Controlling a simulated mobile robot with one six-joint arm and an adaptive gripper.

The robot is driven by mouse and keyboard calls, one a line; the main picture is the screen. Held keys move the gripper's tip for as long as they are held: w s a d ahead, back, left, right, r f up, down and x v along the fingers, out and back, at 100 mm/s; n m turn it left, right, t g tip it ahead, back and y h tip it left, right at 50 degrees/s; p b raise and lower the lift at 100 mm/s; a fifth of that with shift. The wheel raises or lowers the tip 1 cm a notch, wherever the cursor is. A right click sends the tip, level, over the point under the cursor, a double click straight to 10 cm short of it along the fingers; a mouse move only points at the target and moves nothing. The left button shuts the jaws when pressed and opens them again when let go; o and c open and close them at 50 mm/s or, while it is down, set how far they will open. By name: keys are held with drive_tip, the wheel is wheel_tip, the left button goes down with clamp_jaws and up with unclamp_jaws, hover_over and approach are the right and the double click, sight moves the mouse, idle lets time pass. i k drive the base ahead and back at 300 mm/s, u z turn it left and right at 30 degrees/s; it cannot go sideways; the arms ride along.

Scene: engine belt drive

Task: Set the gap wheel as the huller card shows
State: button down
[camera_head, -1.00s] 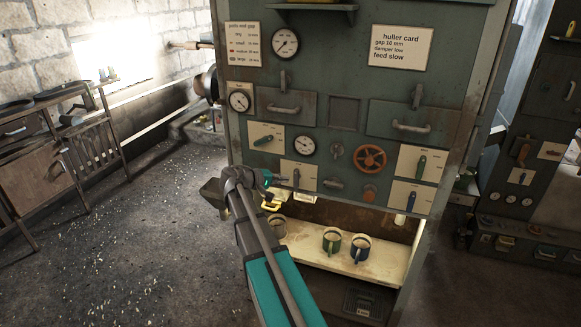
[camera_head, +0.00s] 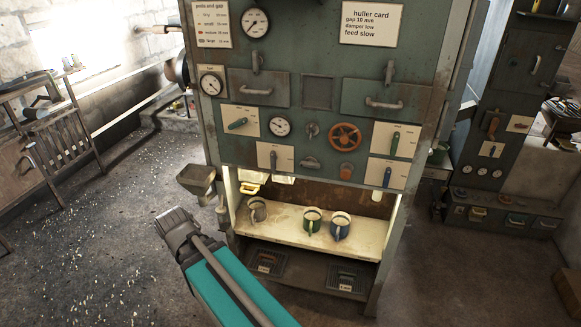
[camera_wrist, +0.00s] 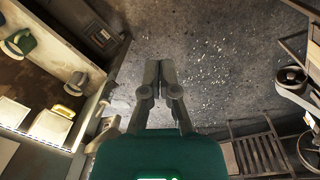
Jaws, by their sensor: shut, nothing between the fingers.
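The huller card (camera_head: 371,23) is a white plate at the top right of the machine panel. It reads gap 10 mm, damper low, feed slow. An orange-brown handwheel (camera_head: 345,136) sits on the panel's middle right; no label naming it the gap wheel is legible. A white-faced dial (camera_head: 280,127) is left of it, and another dial (camera_head: 211,82) is at the panel's left edge. My gripper (camera_wrist: 160,65) is shut and empty in the wrist view, over the floor. In the head view my gripper's end hangs low, left of the machine and well away from the wheel.
The peas and gap plate (camera_head: 212,24) hangs top left. Levers (camera_head: 394,144) and drawer handles project from the panel. Below, a lit shelf (camera_head: 290,229) holds mugs (camera_head: 312,220). A metal hopper (camera_head: 197,180) juts out at the machine's left.

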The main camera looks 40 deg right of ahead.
sight(344, 139)
drive_tip(key=z, duration=1.65)
